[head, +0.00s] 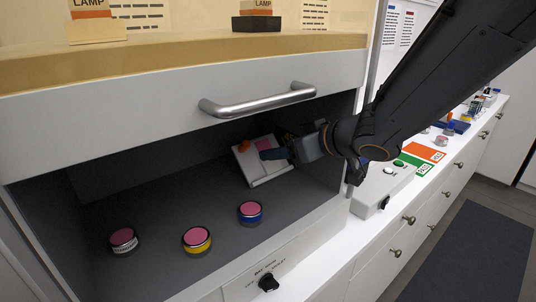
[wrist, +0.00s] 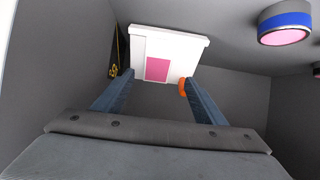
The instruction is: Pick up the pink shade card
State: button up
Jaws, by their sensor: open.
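The pink shade card (wrist: 157,69) is a small pink square on a white stand or board (wrist: 190,42). In the head view the pink patch (head: 264,143) shows on the white board (head: 268,180), which sits tilted inside the grey cabinet. My gripper (wrist: 157,77) is open, its two blue-grey fingers pointing at the board with the card between them in the picture. In the head view my gripper (head: 270,154) is right at the board and covers part of it. I cannot tell whether the fingers touch the board.
An orange piece (wrist: 183,87) lies by the right fingertip. Three pink-topped jars, with white (head: 123,240), yellow (head: 197,240) and blue (head: 250,212) bands, stand on the cabinet floor. A front panel with a metal handle (head: 258,102) hangs above the opening.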

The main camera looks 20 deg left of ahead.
aim_at(273, 164)
jog(key=shift+d+p+x, duration=0.2)
jog(key=shift+p+x, duration=0.15)
jog(key=shift+x, duration=2.45)
jog(key=shift+w+f, duration=0.15)
jog(key=shift+f, duration=0.05)
jog(key=shift+c, duration=0.5)
jog(key=c, duration=1)
